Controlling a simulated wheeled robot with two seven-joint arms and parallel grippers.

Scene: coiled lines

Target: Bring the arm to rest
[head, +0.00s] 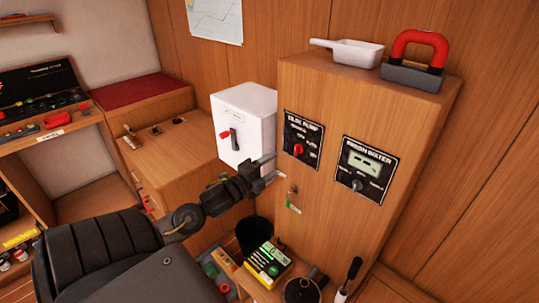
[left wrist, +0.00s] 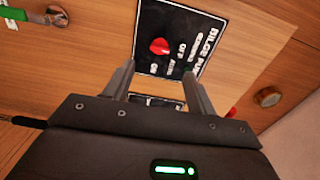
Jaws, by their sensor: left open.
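My left arm reaches in from the lower left in the head view. Its gripper (head: 272,168) is open, with nothing seen between the fingers, in front of the left edge of the wooden cabinet (head: 350,125). The fingertips are just below and left of the bilge pump panel (head: 304,128), which has a red knob (head: 298,149). In the left wrist view the open fingers (left wrist: 158,70) point toward that panel (left wrist: 185,20) and its red knob (left wrist: 160,46). I cannot tell whether they touch the cabinet. My right gripper is not in view.
A white box (head: 243,118) with a red switch stands behind the gripper. A key with a green tag (head: 293,208) hangs below it. A black bin (head: 254,233) and a yellow-green box (head: 268,262) are below.

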